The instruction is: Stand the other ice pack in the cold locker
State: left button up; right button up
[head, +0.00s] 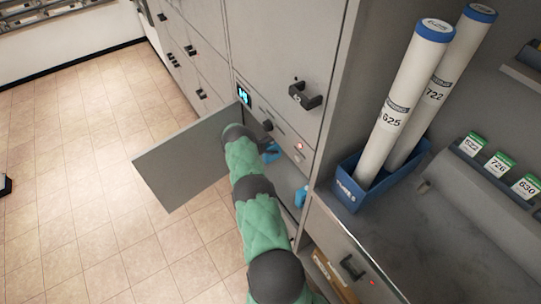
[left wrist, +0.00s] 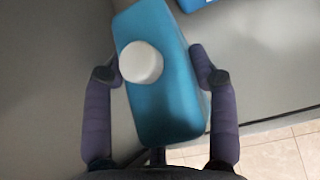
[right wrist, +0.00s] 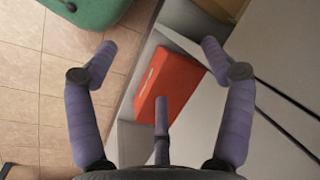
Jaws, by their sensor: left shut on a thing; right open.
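The cold locker (head: 288,178) stands open low in the cabinet wall, its grey door (head: 180,160) swung out to the left. My left gripper (head: 265,148) is inside the opening, partly hidden behind my arm. It is shut on a blue ice pack (head: 271,154) with a white round cap; the pack (left wrist: 162,105) sits between both fingers in the left wrist view. Another blue ice pack (head: 301,196) is at the right side of the locker; a blue edge (left wrist: 190,4) shows at the top of the left wrist view. My right gripper (right wrist: 160,60) is open and empty.
A blue bin (head: 348,188) with two tall white tubes stands on the counter at right. In the right wrist view an orange-red item (right wrist: 168,82) lies in a grey compartment below my fingers. The tiled floor (head: 80,150) at left is clear.

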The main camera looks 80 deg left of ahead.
pick_arm(q)
jog(key=shift+w+a+f+b, duration=0.15)
jog(key=shift+a+f+b, duration=0.2)
jog(key=shift+a+f, duration=0.2)
notch_tip(320, 180, down, 3)
jog(key=shift+a+f+b, duration=0.15)
jog(key=shift+f+b, duration=0.05)
jog(key=shift+b, duration=0.55)
jog(key=shift+r, duration=0.1)
jog(key=o, duration=1.5)
jog(key=shift+c, duration=0.2)
jog(key=shift+f, duration=0.2)
